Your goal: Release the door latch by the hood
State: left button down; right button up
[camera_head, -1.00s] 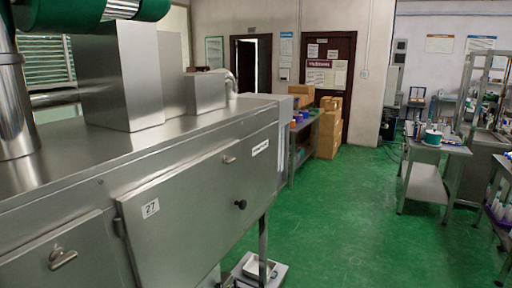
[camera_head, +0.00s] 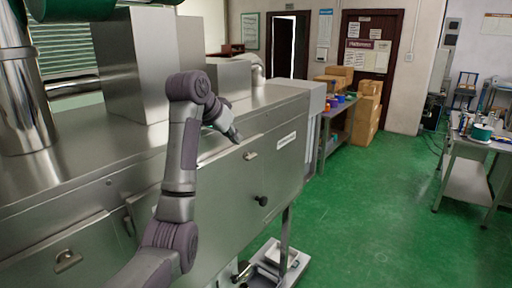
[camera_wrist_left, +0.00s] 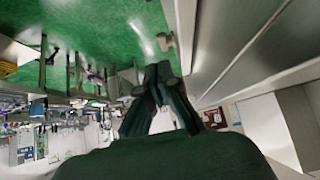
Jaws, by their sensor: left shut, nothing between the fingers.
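A steel latch (camera_head: 250,155) sits at the top edge of the machine's door (camera_head: 225,200), toward its right end. It also shows in the left wrist view (camera_wrist_left: 164,41), just beyond the fingertips. My left gripper (camera_head: 238,137) is shut and empty, above and slightly left of the latch, pointing down to the right. In the left wrist view its dark fingers (camera_wrist_left: 158,72) are together, and a small gap to the latch seems to show. A second latch (camera_head: 67,261) is on the left panel. My arm hides the door's left part. My right gripper is not in view.
A black knob (camera_head: 260,201) sticks out from the door below the latch. Steel housings (camera_head: 135,65) and a shiny pipe (camera_head: 22,105) stand on the machine. A small scale (camera_head: 283,257) is below at right. Green floor (camera_head: 370,210) is clear to the right.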

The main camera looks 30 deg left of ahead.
pick_arm(q)
notch_tip(320, 180, up, 5)
jog(key=s, duration=0.2)
jog(key=p, duration=0.5)
send_over(251, 156)
jog(key=s, duration=0.2)
notch_tip(251, 156, down, 7)
jog(key=f, duration=0.1)
jog(key=f+p, duration=0.1)
jog(key=f, duration=0.1)
jog(key=shift+s+a, duration=0.1)
jog(key=shift+s, duration=0.1)
jog(key=shift+f+p, duration=0.35)
jog(key=shift+f, duration=0.35)
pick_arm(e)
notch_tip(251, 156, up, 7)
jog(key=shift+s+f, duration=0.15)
